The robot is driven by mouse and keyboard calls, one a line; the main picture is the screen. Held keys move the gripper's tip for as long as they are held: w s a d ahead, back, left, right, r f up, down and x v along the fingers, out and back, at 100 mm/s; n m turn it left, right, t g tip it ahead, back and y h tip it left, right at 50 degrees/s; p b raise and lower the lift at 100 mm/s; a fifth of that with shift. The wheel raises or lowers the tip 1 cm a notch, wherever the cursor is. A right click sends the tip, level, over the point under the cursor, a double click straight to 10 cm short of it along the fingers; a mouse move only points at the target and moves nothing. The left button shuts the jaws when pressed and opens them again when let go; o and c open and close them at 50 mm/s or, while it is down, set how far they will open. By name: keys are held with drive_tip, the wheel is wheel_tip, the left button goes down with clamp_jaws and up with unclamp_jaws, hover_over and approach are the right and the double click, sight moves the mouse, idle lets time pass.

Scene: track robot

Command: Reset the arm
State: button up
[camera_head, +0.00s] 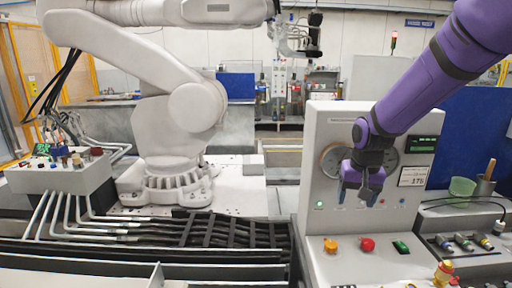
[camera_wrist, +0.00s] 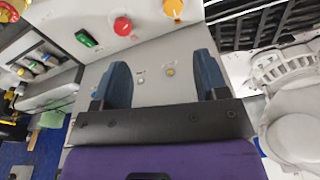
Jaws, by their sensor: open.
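My purple arm reaches in from the upper right in the head view. My gripper (camera_head: 359,193) hangs in front of the upright face of the grey control panel (camera_head: 318,140). In the wrist view my gripper (camera_wrist: 168,78) shows two dark blue fingers standing wide apart with nothing between them. Past the fingers lie the panel face with small round buttons, a red knob (camera_wrist: 122,26), an orange knob (camera_wrist: 173,7) and a green switch (camera_wrist: 87,38). I cannot tell whether a fingertip touches the panel.
A large white robot arm (camera_head: 180,110) stands at the left behind dark cable tracks (camera_head: 230,232). A green cup (camera_head: 461,188) and a box with several coloured connectors (camera_head: 462,243) sit right of the panel. A red and yellow object (camera_head: 444,272) is at the front right.

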drive_tip(key=s+d+r+t, duration=0.1)
drive_tip(key=s+r, duration=0.4)
drive_tip(key=s, duration=0.3)
drive_tip(key=s+d+r+n+t, duration=0.1)
drive_tip(key=s+d+r, duration=0.1)
drive_tip(key=s+r, duration=0.3)
drive_tip(key=s+d+r+n+t, duration=0.1)
drive_tip(key=s+r, duration=0.4)
drive_tip(key=s, duration=0.8)
drive_tip(key=shift+s+d+r+t, duration=0.15)
drive_tip(key=shift+d+r+t, duration=0.1)
drive_tip(key=shift+t, duration=0.15)
